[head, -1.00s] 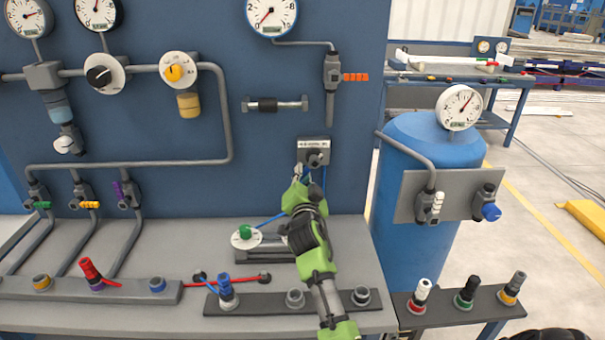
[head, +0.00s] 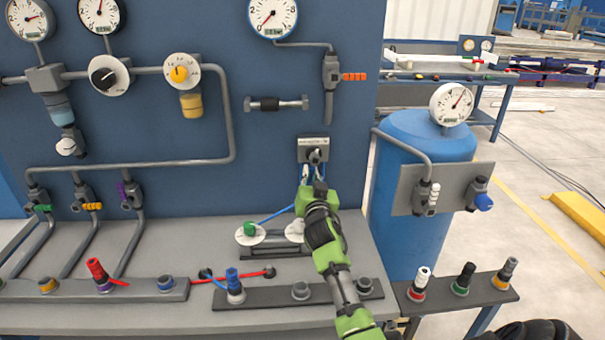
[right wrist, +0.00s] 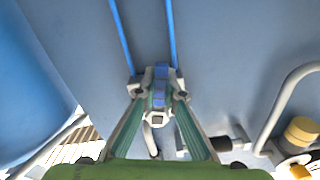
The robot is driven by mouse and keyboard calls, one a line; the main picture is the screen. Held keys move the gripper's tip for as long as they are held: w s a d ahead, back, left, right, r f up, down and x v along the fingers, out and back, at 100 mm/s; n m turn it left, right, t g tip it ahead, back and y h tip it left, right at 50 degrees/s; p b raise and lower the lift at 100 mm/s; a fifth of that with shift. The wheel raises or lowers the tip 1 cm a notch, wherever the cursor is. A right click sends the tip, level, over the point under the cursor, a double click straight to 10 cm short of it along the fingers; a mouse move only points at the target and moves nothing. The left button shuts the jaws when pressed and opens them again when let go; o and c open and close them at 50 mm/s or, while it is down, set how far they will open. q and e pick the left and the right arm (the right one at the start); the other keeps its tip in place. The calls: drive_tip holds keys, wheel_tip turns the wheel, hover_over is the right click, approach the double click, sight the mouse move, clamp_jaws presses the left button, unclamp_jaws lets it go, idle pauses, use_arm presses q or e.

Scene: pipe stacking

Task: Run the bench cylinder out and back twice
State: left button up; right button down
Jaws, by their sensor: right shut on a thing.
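A small lever valve (head: 314,150) is fixed to the blue panel, with blue hoses running down from it. My right gripper (head: 311,181) is just below it. In the right wrist view its fingers (right wrist: 160,95) are shut on a small grey and blue part, apparently the valve's lever; its exact shape is hard to make out. On the bench below is a low unit (head: 240,262), probably the bench cylinder, with a green-knobbed disc (head: 250,235) at its left. My right arm partly covers its right side, and I cannot see how far any rod is out. My left gripper is not in view.
A capped rail (head: 300,292) lies along the bench front, near my right forearm. A blue tank (head: 420,165) with a gauge (head: 452,104) stands right of the bench. Pipes, dials and valves cover the panel's left. A small cylinder (head: 277,104) hangs on the panel.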

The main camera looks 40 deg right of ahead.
drive_tip(key=shift+s+d+r+n, duration=0.15)
drive_tip(key=shift+d+n, duration=0.25)
drive_tip(key=shift+n, duration=0.6)
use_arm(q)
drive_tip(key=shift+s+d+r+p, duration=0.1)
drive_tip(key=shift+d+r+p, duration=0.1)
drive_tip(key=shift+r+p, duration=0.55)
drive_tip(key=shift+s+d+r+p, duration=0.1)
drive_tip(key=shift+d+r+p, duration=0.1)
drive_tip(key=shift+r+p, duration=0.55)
use_arm(e)
drive_tip(key=shift+s+d+r+n, duration=0.25)
drive_tip(key=shift+d+n, duration=0.25)
drive_tip(key=shift+n, duration=0.95)
drive_tip(key=shift+s+d+r+n, duration=0.1)
drive_tip(key=shift+s+d+n, duration=0.35)
drive_tip(key=shift+n, duration=0.95)
drive_tip(key=shift+s+d+r+n, duration=0.25)
drive_tip(key=shift+d+n, duration=0.25)
drive_tip(key=shift+n, duration=0.95)
drive_tip(key=c, duration=2.2)
unclamp_jaws()
drive_tip(key=shift+d, duration=0.1)
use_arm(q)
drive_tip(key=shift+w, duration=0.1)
use_arm(e)
drive_tip(key=shift+o, duration=0.5)
drive_tip(key=shift+f, duration=0.15)
